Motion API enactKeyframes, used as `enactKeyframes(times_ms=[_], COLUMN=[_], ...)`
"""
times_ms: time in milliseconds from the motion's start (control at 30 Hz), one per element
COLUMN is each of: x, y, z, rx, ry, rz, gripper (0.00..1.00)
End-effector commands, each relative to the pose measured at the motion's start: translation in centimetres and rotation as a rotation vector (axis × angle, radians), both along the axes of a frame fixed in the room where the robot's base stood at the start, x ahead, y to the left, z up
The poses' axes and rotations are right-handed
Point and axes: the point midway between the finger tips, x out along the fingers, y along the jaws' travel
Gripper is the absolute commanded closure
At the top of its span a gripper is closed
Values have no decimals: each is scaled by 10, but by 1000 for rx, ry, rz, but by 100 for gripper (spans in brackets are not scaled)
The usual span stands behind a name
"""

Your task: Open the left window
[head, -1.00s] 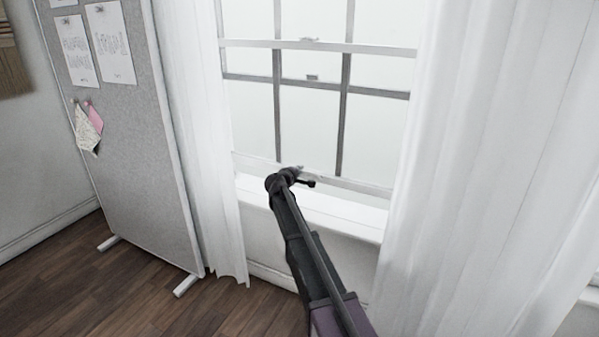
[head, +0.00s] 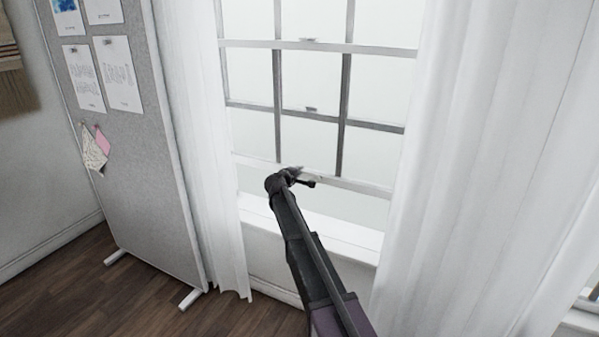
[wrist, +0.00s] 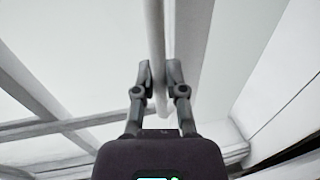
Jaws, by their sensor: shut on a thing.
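The left window (head: 312,45) has a grey frame with several panes. Its lower sash (head: 364,186) is partly raised: a pale gap shows between its bottom rail and the white sill (head: 345,233). My gripper (head: 296,172) is at the middle of that bottom rail, its fingers mostly hidden behind my wrist in the head view. In the wrist view, the two fingers of my gripper (wrist: 160,75) are closed on either side of a narrow white rail (wrist: 156,35), which looks like part of the lower sash.
White curtains hang on both sides, the left one (head: 200,150) and the right one (head: 450,190), close to my arm. A grey pinboard (head: 150,170) on white feet stands at the left. Dark wood floor (head: 120,300) is clear at the lower left.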

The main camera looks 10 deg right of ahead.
Motion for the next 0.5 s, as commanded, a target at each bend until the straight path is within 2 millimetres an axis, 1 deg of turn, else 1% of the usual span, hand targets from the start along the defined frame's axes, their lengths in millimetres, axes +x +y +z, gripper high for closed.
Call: enactKeyframes(times_ms=[33, 433, 467, 500], x=[2, 2, 2, 2], y=[0, 0, 0, 0], z=[3, 3, 3, 3], rx=[-2, -2, -2, -2], ry=[-1, -1, -1, -1], rz=[2, 2, 2, 2], gripper=[100, 100, 79, 67])
